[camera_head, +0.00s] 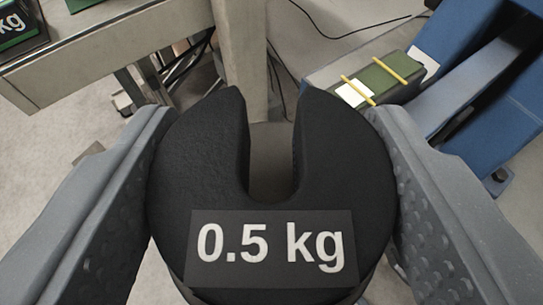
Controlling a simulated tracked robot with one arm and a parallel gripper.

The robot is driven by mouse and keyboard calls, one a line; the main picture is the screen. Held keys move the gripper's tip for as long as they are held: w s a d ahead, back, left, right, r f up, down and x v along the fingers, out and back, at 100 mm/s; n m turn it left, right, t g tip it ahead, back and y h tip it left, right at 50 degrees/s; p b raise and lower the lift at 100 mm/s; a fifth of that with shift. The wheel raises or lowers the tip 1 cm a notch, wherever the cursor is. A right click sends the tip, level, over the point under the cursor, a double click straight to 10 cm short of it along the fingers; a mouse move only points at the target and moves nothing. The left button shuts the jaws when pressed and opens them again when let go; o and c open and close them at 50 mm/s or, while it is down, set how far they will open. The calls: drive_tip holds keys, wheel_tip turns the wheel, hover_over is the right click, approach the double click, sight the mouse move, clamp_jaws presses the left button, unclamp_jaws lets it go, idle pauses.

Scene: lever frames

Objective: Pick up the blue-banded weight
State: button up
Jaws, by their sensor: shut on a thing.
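A black slotted disc weight (195,170) marked "0.5 kg" in white fills the middle of the head camera view. Its slot opens toward the top of the picture. My gripper (274,170) has one grey, dimpled finger on each side of the weight and is shut on it. The weight's top face is level with the finger edges. No blue band shows on it; most of its side is hidden below the top face.
At the upper left, a table (90,55) carries a green-banded weight (20,28) with a partly cut-off "kg" label. At the upper right are a green box (370,80) with yellow straps and a blue frame (465,60). Cables hang behind. Pale floor (60,135) shows at left.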

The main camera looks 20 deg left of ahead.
wheel_tip(320, 180, up, 2)
drive_tip(key=shift+r, duration=0.2)
drive_tip(key=shift+s+d+r, duration=0.1)
drive_tip(key=shift+s+r, duration=0.05)
drive_tip(key=shift+s, duration=0.1)
drive_tip(key=f+v, duration=0.2)
drive_tip(key=v, duration=1.3)
drive_tip(key=shift+v, duration=0.8)
drive_tip(key=shift+d+f, duration=0.15)
drive_tip(key=shift+d, duration=0.05)
